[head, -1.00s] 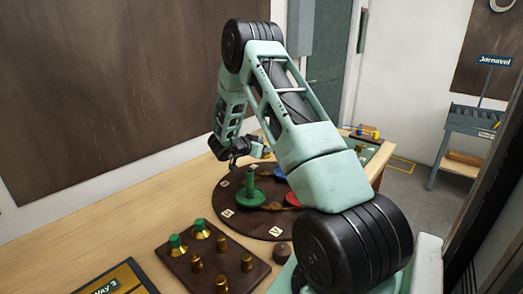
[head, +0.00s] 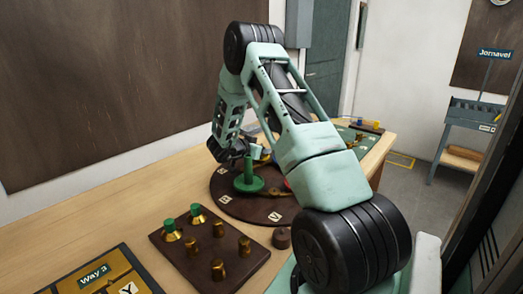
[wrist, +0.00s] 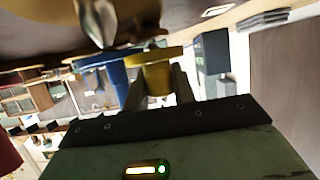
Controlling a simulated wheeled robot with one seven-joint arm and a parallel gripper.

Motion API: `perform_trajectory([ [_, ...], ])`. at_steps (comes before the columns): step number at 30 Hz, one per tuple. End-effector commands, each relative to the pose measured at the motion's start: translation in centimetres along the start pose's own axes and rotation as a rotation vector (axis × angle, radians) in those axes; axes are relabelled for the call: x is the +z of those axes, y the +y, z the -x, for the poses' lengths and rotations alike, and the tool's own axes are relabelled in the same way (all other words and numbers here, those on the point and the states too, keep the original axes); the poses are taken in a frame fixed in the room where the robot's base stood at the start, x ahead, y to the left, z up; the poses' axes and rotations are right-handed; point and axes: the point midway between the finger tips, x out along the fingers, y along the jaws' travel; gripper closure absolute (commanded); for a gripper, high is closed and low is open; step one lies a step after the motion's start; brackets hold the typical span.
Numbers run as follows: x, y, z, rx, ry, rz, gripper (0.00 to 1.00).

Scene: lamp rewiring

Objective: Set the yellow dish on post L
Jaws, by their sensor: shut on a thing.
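In the wrist view, the yellow dish (wrist: 155,57) sits between the fingertips of my gripper (wrist: 155,85), which is shut on it. In the head view my gripper (head: 234,152) hangs above the back left of the dark round board (head: 235,205), next to the green dish (head: 248,184) with its upright green stem. The yellow dish is mostly hidden there. A blue dish (wrist: 112,70) shows beside the yellow one in the wrist view.
A dark block (head: 190,255) with several brass pegs, two green-topped, stands in front. A "Way 3" tray (head: 97,275) is at the lower left. A small brown knob (head: 281,238) stands near the round board. The table's left side is bare.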

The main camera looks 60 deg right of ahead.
Motion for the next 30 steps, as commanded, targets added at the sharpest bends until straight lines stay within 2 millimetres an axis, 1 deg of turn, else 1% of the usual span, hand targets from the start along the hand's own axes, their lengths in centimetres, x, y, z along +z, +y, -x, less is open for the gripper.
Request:
perform_trajectory([
  [22, 1.1, 0.0, -0.5, -0.001, 0.000, 0.000, 0.97],
  [23, 1.1, 0.0, -0.4, -0.001, 0.000, 0.000, 0.69],
  [24, 1.0, 0.0, -0.4, -0.001, 0.000, 0.000, 0.57],
  [25, 1.0, 0.0, -0.4, -0.001, 0.000, 0.000, 0.49],
  [30, 1.0, 0.0, -0.4, 0.000, 0.000, 0.000, 0.49],
])
